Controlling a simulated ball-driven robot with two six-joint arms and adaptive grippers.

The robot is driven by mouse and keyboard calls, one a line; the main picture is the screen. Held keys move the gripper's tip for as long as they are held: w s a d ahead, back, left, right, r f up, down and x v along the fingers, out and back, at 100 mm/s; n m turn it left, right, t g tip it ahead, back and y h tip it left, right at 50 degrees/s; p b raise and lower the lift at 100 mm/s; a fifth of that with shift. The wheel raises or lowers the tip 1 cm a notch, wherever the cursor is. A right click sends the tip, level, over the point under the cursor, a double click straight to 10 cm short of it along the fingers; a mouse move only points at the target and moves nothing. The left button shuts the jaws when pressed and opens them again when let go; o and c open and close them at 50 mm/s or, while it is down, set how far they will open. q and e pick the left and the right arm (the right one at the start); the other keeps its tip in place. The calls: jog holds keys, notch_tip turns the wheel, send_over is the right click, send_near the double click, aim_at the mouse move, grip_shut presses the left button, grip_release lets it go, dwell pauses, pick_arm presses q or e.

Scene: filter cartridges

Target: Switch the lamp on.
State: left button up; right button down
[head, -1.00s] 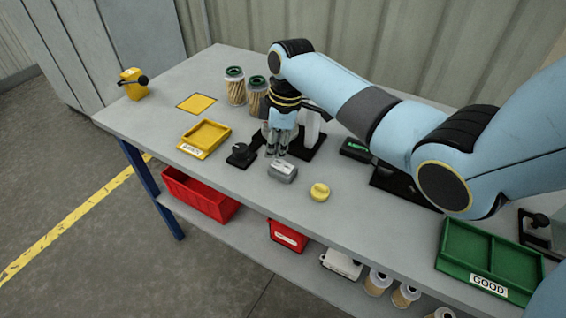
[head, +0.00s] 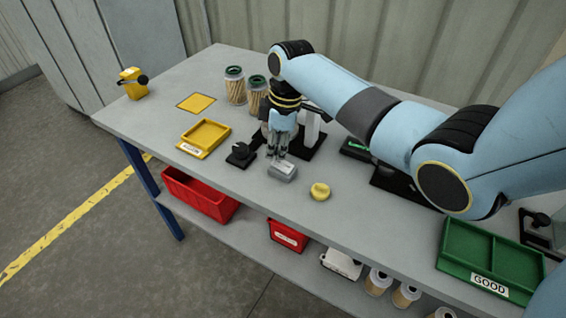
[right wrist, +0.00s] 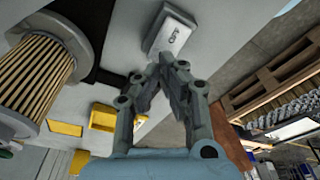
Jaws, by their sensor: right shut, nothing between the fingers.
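A small light-grey box (head: 282,172) with a pale top sits near the middle of the bench. In the right wrist view the box (right wrist: 169,32) shows a small switch-like detail on its face. My right gripper (head: 279,157) is shut and empty, pointing down, with its fingertips right at the box's back edge. In the right wrist view the closed fingertips (right wrist: 170,58) are just short of the box; I cannot tell whether they touch it. No lit lamp is clearly visible. My left gripper is not in view.
A black knob block (head: 240,154), a yellow tray (head: 206,135) and a yellow round piece (head: 320,191) lie around the box. A filter cartridge (right wrist: 40,75) stands close to my gripper. A green GOOD tray (head: 490,256) is at the right. The bench's front strip is clear.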

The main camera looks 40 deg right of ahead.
aim_at(276, 161)
jog(key=shift+s+f+b, duration=0.1)
jog(key=shift+f+b, duration=0.35)
jog(key=shift+f, duration=0.4)
jog(key=shift+d+r+p, duration=0.1)
jog(key=shift+r+p, duration=0.85)
jog(key=shift+p, duration=0.15)
notch_tip(276, 161, up, 5)
jog(key=p, duration=0.5)
jog(key=shift+r+p, duration=0.15)
jog(key=shift+p, duration=0.2)
